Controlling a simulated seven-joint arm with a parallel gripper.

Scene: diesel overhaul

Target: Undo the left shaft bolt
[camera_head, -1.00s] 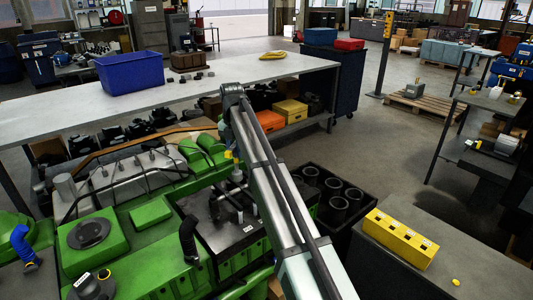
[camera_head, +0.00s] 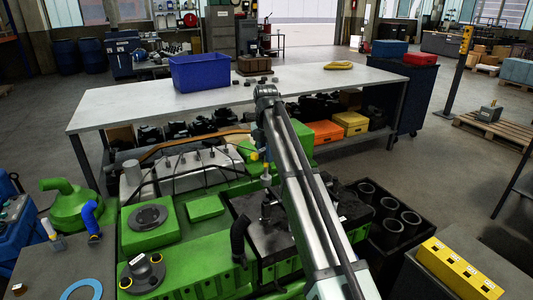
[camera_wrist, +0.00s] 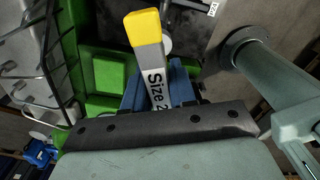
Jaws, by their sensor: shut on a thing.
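My gripper (camera_wrist: 158,88) has blue fingers shut on a pale grey tool (camera_wrist: 153,62) with a yellow end and a label that reads "Size 2" before it is cut off. In the head view my gripper (camera_head: 266,169) hangs above the black-topped part (camera_head: 245,208) of the green engine (camera_head: 190,256), partly hidden by my arm. The tool's yellow end (camera_head: 254,156) shows beside it. Metal shaft parts (camera_head: 267,208) stand below on the black top, partly behind my arm. I cannot make out the left shaft bolt or whether the tool touches anything.
A black crate of dark cylinders (camera_head: 388,206) and a yellow block (camera_head: 460,269) lie to the right. A long bench (camera_head: 130,103) with a blue bin (camera_head: 199,72) stands behind the engine. A black bent pipe (camera_head: 239,240) rises near the shaft parts.

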